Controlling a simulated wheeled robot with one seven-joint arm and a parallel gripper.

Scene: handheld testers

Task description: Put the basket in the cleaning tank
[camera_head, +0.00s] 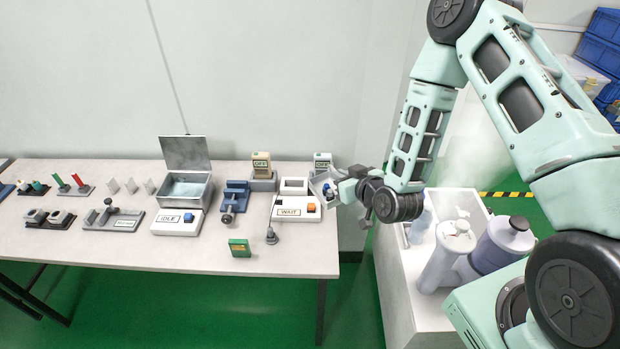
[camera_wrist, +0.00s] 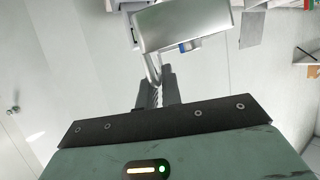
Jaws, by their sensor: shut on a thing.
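The small grey metal basket (camera_head: 318,184) is at the right end of the table, with something blue and white in it. My gripper (camera_head: 347,184) is shut on the basket at its right side. In the wrist view the basket (camera_wrist: 180,28) hangs tilted beyond the fingers (camera_wrist: 157,88), which close on its thin handle. A blue bit shows at the basket's edge.
A white unit marked WAIT (camera_head: 290,212), a block marked OFF (camera_head: 262,170) and a blue vise (camera_head: 235,196) stand between basket and tank. A label marked IDLE (camera_head: 170,218) is before the tank. A green box (camera_head: 240,247) lies near the front edge. White bottles (camera_head: 447,250) stand right.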

